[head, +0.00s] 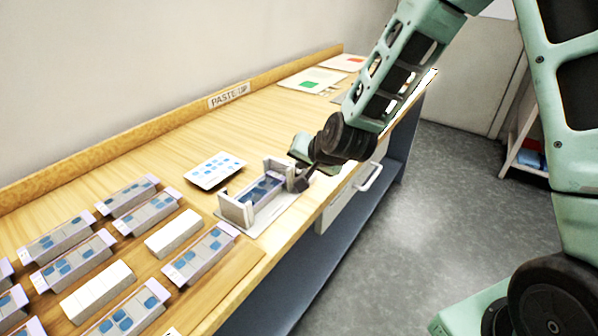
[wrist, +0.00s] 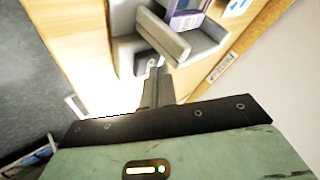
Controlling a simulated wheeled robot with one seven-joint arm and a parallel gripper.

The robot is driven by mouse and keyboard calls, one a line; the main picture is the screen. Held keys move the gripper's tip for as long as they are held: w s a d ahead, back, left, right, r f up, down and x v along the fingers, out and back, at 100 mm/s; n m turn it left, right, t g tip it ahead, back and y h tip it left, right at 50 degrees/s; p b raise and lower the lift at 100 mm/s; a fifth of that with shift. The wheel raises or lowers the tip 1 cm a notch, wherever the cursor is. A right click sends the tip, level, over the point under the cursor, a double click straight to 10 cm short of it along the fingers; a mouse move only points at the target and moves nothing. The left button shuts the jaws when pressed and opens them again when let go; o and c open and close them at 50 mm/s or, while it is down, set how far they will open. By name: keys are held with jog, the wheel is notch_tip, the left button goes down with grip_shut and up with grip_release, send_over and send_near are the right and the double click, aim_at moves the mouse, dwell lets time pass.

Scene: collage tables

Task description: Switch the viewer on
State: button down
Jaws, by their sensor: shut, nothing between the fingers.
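The viewer appears to be the grey stand (head: 236,212) with raised ends on the wooden table, on a pale base plate. A purple-edged block with blue patches (head: 262,188) lies in it. In the wrist view the grey stand (wrist: 190,42) is just beyond my fingers, with the purple block (wrist: 184,18) above. My gripper (head: 301,183) is shut and empty, at the stand's right end. In the wrist view my gripper (wrist: 155,72) points at a grey part with a dark spot; I cannot tell whether they touch. No lit lamp on the viewer is clear.
Several purple-edged blocks (head: 200,254) and plain white blocks (head: 173,233) lie at the left front. A white card with blue patches (head: 215,170) lies behind the stand. A green-marked sheet (head: 312,80) is farther back. A drawer handle (head: 369,177) juts from the table front.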

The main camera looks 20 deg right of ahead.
jog(key=shift+f, duration=0.2)
dwell(0.5)
jog(key=shift+r, duration=0.1)
jog(key=shift+r+p, duration=0.35)
jog(key=shift+r, duration=0.25)
notch_tip(320, 180, up, 6)
jog(key=p, duration=0.4)
jog(key=shift+p, duration=0.35)
